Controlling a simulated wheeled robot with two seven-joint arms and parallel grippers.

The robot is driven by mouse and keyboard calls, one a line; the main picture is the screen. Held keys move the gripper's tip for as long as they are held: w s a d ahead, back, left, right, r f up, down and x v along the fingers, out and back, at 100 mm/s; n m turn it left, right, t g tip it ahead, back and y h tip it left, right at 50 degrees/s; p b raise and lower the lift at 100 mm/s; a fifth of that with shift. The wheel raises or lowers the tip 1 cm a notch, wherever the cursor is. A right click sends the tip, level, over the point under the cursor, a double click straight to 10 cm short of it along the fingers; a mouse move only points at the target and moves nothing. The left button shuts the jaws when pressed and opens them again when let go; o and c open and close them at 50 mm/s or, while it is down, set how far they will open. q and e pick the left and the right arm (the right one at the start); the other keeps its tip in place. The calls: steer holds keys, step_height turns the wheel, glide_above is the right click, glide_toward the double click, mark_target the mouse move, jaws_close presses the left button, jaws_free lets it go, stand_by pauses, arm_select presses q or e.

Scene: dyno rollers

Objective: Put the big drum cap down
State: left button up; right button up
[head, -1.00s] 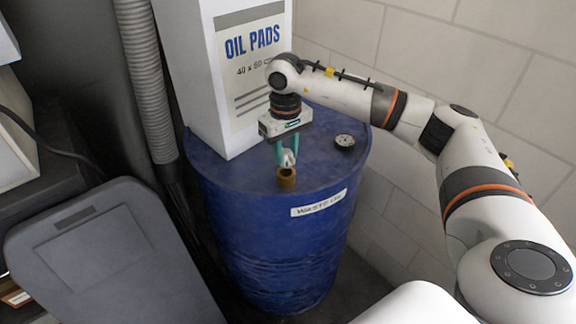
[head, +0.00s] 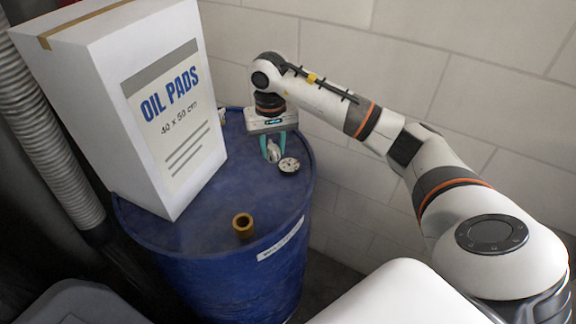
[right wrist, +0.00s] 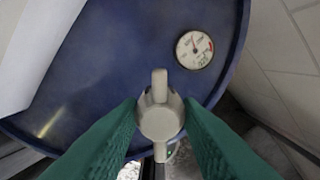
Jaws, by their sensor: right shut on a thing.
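The big drum cap (head: 273,155) is pale grey with a bar-like handle across it. It also shows in the right wrist view (right wrist: 160,118), between the two green fingers. My right gripper (head: 271,149) is shut on it and points down over the back right part of the blue drum's top (head: 195,235). I cannot tell whether the cap touches the drum top. A brass-coloured open neck (head: 243,226) stands near the drum's front edge, apart from the cap. My left gripper is not in view.
A round dial gauge (head: 289,165) lies on the drum top close to the cap; it also shows in the right wrist view (right wrist: 194,49). A tall white oil pads box (head: 140,110) stands on the drum's left. A block wall (head: 370,215) is behind. The drum top around the neck is clear.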

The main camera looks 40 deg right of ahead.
mark_target(276, 161)
steer(key=f, duration=0.1)
steer(key=f+p, duration=0.1)
steer(key=f, duration=0.3)
steer(key=shift+s+d, duration=0.15)
steer(key=shift+s, duration=0.25)
steer(key=shift+f, duration=0.35)
steer(key=shift+f+p, duration=0.35)
step_height(276, 161, down, 3)
steer(key=shift+w+f+p, duration=0.1)
steer(key=shift+f+p, duration=0.1)
steer(key=shift+p, duration=0.2)
steer(key=shift+f, duration=0.1)
steer(key=o, duration=1.1)
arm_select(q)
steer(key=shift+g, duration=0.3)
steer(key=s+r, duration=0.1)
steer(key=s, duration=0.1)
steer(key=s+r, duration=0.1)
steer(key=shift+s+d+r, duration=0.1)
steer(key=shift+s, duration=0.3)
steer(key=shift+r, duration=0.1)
